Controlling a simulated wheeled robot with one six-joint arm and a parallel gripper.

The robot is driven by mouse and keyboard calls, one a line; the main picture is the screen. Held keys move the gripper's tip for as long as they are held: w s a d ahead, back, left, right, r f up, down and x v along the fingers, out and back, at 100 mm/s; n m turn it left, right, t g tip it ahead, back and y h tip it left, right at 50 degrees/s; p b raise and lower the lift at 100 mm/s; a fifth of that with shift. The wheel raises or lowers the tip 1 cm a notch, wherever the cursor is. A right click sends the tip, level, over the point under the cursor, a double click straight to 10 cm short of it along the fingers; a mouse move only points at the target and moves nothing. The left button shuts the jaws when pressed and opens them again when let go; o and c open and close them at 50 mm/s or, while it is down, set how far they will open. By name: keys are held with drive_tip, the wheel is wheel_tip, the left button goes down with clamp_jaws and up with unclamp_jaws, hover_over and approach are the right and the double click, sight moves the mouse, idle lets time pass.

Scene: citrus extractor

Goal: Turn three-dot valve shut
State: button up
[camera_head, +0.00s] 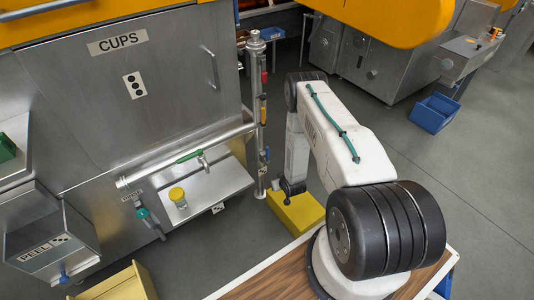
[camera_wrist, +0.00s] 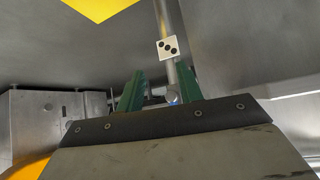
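In the wrist view a white tag with three diagonal dots (camera_wrist: 168,48) is on a grey pipe (camera_wrist: 174,20). In the head view my gripper (camera_head: 289,190) is small and dark, just right of the foot of the upright pipe (camera_head: 258,110). This pipe carries red, yellow and blue (camera_head: 266,154) handles. The valve's handle position is unclear.
A sloping pipe (camera_head: 190,155) with a green handle meets the upright pipe. A yellow block (camera_head: 298,214) lies below my gripper. A blue bin (camera_head: 434,113) stands on open floor at right.

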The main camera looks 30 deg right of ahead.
drive_tip(key=w+t, duration=0.2)
drive_tip(key=t, duration=0.3)
drive_tip(key=t+h, duration=0.1)
drive_tip(key=t, duration=0.3)
approach(268, 154)
drive_tip(key=w, duration=0.5)
drive_tip(key=w+d, duration=0.1)
drive_tip(key=w, duration=0.4)
drive_tip(key=shift+d+r, duration=0.15)
drive_tip(key=shift+d, duration=0.1)
drive_tip(key=shift+w+d, duration=0.1)
drive_tip(key=shift+w, duration=0.3)
clamp_jaws()
